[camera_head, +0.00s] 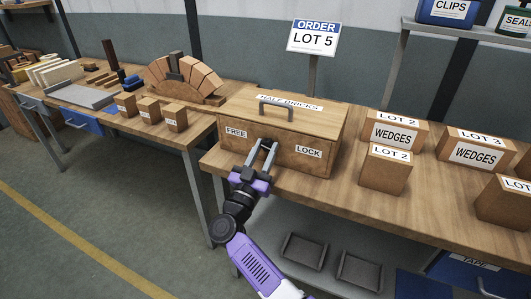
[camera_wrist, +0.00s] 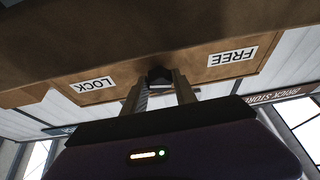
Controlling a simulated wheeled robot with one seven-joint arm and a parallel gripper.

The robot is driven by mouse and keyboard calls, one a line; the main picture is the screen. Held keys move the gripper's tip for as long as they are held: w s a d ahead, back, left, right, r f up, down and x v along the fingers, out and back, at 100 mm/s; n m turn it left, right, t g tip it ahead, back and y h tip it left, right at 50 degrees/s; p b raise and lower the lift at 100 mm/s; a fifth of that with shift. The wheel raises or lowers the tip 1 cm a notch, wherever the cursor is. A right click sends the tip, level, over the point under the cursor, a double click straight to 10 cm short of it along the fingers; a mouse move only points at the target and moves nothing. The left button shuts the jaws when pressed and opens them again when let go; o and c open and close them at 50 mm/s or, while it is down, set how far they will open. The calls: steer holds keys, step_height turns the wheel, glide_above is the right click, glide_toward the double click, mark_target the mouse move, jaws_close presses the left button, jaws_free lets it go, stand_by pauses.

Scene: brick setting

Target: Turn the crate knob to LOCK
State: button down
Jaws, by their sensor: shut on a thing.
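The wooden crate (camera_head: 330,135) stands on the bench, with a "HALF BRICKS" label and a grey handle on its lid. Its front carries a FREE label (camera_head: 236,133) on the left and a LOCK label (camera_head: 308,151) on the right. My gripper (camera_head: 264,150) reaches the front between the labels. In the wrist view, upside down, the dark knob (camera_wrist: 160,75) sits between my two fingers, which are shut on it. FREE (camera_wrist: 233,57) is at right there and LOCK (camera_wrist: 95,84) at left. Which way the knob points I cannot tell.
Boxes marked LOT 2 (camera_head: 384,170) and LOT 3 (camera_head: 474,151) stand right of the crate. An ORDER LOT 5 sign (camera_head: 314,37) rises behind it. Several small blocks (camera_head: 148,109) and a brick arch (camera_head: 184,80) are on the left bench.

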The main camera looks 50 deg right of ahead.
steer(key=m+g+b, duration=0.1)
steer(key=m, duration=0.1)
steer(key=m+g+b, duration=0.1)
steer(key=m+g, duration=0.1)
steer(key=m, duration=0.1)
steer(key=shift+w+a+f+h, duration=0.1)
steer(key=shift+w+f+h, duration=0.05)
steer(key=shift+h, duration=0.15)
steer(key=m+g+b, duration=0.2)
steer(key=m+b, duration=0.1)
steer(key=m, duration=0.2)
steer(key=shift+m, duration=0.3)
steer(key=m+g+b, duration=0.1)
steer(key=m, duration=0.1)
steer(key=m+g+y+b, duration=0.1)
steer(key=m, duration=0.2)
steer(key=shift+w+g, duration=0.1)
steer(key=shift+g, duration=0.2)
steer(key=shift+r+m+g+y+b, duration=0.2)
steer(key=shift+m+y+b, duration=0.15)
steer(key=shift+m, duration=0.55)
steer(key=shift+r+m+g+y+b, duration=0.1)
steer(key=shift+m+g+y+b, duration=0.25)
steer(key=shift+m, duration=0.55)
steer(key=c, duration=1)
jaws_free()
steer(key=a, duration=0.7)
steer(key=shift+a+f, duration=0.35)
steer(key=shift+f, duration=0.1)
